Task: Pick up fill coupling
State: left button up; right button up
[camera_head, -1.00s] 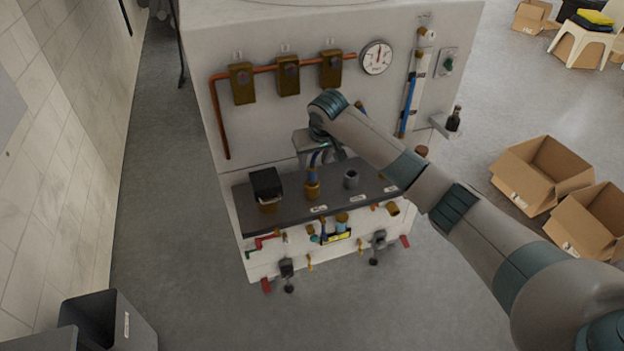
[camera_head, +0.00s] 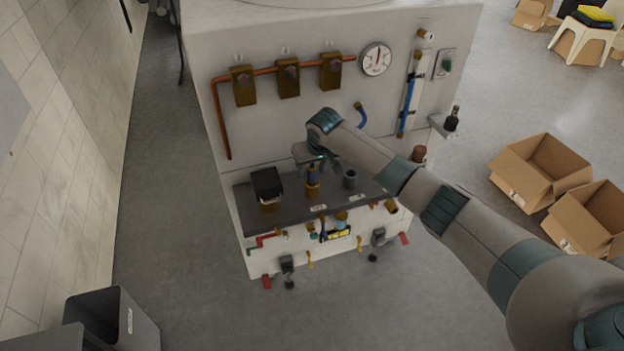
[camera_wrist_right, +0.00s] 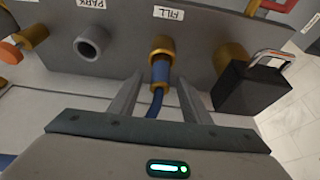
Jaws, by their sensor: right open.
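The fill coupling (camera_wrist_right: 160,72) is a blue sleeve with a blue hose, seated in a brass port under the FILL label (camera_wrist_right: 168,14) in the right wrist view. In the head view the blue coupling (camera_head: 312,176) stands at the brass fitting on the dark shelf, partly covered by my gripper. My right gripper (camera_wrist_right: 157,84) is open, with one finger on each side of the coupling and hose. A gap shows on both sides. In the head view the same gripper (camera_head: 314,162) is over the shelf, its fingers hardly visible. My left gripper is not in view.
A dark padlock (camera_wrist_right: 250,86) hangs from a brass fitting close to the right finger. The grey PARK port (camera_wrist_right: 90,42) is empty on the left. The machine panel (camera_head: 270,130) rises behind the shelf. Cardboard boxes (camera_head: 515,188) lie on the floor at right.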

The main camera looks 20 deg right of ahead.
jog(key=shift+c, duration=0.5)
grip_shut()
jog(key=shift+r, duration=0.1)
jog(key=shift+r+b, duration=0.5)
jog(key=shift+r, duration=0.3)
jog(key=shift+d+r+b, duration=0.25)
jog(key=shift+r+b, duration=0.35)
jog(key=shift+r, duration=0.6)
jog(key=s+d+r+b, duration=0.3)
jog(key=s+d+r, duration=0.2)
jog(key=d, duration=0.5)
jog(key=shift+r, duration=0.95)
